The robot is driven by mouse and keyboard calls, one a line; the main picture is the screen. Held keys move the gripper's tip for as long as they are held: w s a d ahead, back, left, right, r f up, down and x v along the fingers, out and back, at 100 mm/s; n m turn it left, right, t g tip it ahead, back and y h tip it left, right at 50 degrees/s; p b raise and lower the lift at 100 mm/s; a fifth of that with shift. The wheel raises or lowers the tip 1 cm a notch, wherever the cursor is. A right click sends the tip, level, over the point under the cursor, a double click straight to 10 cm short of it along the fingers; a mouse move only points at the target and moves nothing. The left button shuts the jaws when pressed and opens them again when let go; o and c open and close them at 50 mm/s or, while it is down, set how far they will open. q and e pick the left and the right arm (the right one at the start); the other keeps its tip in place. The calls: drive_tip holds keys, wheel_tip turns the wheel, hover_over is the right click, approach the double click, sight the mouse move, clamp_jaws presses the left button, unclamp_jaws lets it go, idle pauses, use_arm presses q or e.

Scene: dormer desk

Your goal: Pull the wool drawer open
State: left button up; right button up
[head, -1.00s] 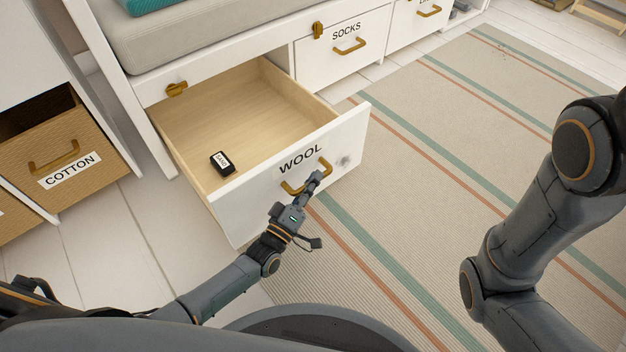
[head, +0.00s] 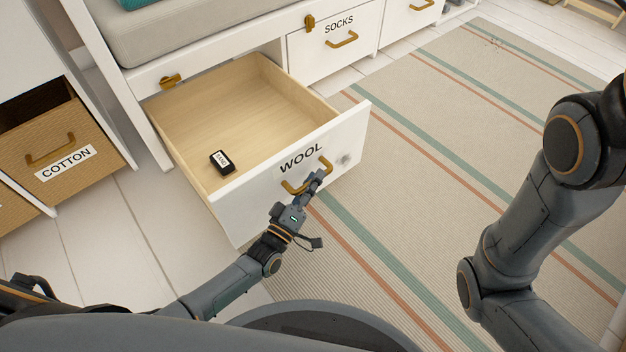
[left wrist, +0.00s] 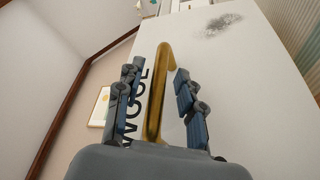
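The wool drawer (head: 240,214) stands pulled well out of the white bench, its front labelled WOOL. Its brass handle (head: 293,188) is on the front; it also shows in the left wrist view (left wrist: 155,100). My left gripper (head: 314,180) is at the handle. In the left wrist view its two fingers (left wrist: 159,68) stand apart, one on each side of the handle bar, with a visible gap on both sides. A small black item (head: 222,161) with a white label lies inside the drawer. My right gripper is out of view; only my right arm shows.
A closed socks drawer (head: 330,62) is beside the wool drawer. A woven cotton drawer (head: 45,180) stands partly out at the left. A brass latch (head: 171,80) sits on the frame above the wool drawer. A striped rug (head: 440,160) covers the floor at the right.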

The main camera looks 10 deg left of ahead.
use_arm(q)
drive_tip(key=v, duration=1.2)
drive_tip(key=shift+s, duration=0.15)
idle(0.3)
